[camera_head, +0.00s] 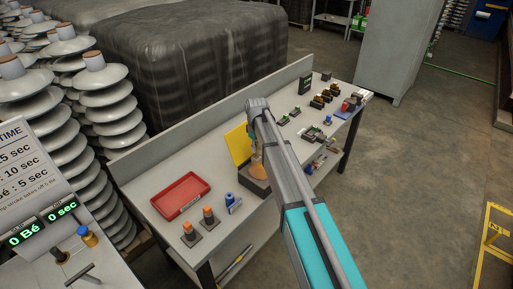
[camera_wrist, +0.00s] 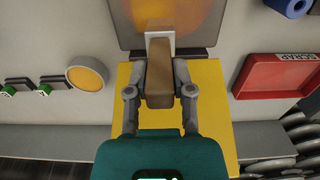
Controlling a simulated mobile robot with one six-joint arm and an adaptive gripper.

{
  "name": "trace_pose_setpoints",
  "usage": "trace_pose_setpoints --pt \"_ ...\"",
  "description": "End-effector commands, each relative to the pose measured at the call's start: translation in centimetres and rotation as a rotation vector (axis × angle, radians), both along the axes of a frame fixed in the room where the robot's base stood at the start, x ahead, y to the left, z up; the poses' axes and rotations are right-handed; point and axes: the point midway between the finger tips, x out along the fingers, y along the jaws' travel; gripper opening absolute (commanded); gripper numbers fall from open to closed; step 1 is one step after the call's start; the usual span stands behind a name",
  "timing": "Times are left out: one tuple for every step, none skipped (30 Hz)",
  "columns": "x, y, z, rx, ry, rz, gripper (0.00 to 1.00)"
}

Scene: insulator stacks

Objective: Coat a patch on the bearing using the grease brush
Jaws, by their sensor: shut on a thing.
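My gripper (camera_wrist: 160,98) is shut on the brown handle of the grease brush (camera_wrist: 160,75). The brush's pale end lies over the lower part of a round orange face in the wrist view, which looks like the bearing (camera_wrist: 200,18), on a grey block. I cannot tell whether the brush touches it. In the head view the orange bearing (camera_head: 258,172) sits on a dark block (camera_head: 252,186) at the middle of the bench, just below my gripper (camera_head: 255,140). My arm hides part of it, and the brush is not clear there.
A yellow panel (camera_head: 238,145) stands behind the bearing. A red tray (camera_head: 180,195), marked SCRAP in the wrist view (camera_wrist: 283,92), lies to the left. A round yellow-topped thing (camera_wrist: 87,75) and small green parts lie on the other side. Orange-topped parts (camera_head: 208,215) stand near the bench's front.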

Motion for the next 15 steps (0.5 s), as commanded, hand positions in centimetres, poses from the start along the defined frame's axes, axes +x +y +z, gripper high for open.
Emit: trace_pose_setpoints --pt "0.0 -0.1 0.0 -0.001 -0.002 -0.001 0.0" --pt "0.0 -0.2 0.0 -0.001 -0.002 -0.001 0.0" --pt "-0.1 -0.3 0.0 -0.002 -0.002 -0.001 0.0" --pt "-0.1 -0.3 0.0 -0.001 -0.002 -0.001 0.0" --pt "-0.3 -0.4 0.0 -0.002 -0.001 -0.001 0.0" --pt "-0.4 -0.6 0.0 -0.002 -0.001 -0.001 0.0" --pt "-0.5 -0.7 0.0 -0.002 -0.001 -0.001 0.0" --pt "-0.6 -0.9 0.0 -0.002 -0.001 -0.002 0.0" --pt "-0.8 -1.1 0.0 -0.002 -0.001 -0.002 0.0" --pt "-1.0 -1.2 0.0 -0.002 -0.001 -0.002 0.0" --pt "-1.1 -1.4 0.0 -0.002 0.0 -0.002 0.0" --pt "-1.3 -1.6 0.1 -0.002 0.0 -0.002 0.0" --pt "-1.4 -1.7 0.1 -0.002 0.0 -0.002 0.0" --pt "-1.5 -1.9 0.1 -0.002 0.0 -0.002 0.0" --pt "-1.6 -2.1 0.1 -0.002 0.0 -0.002 0.0"
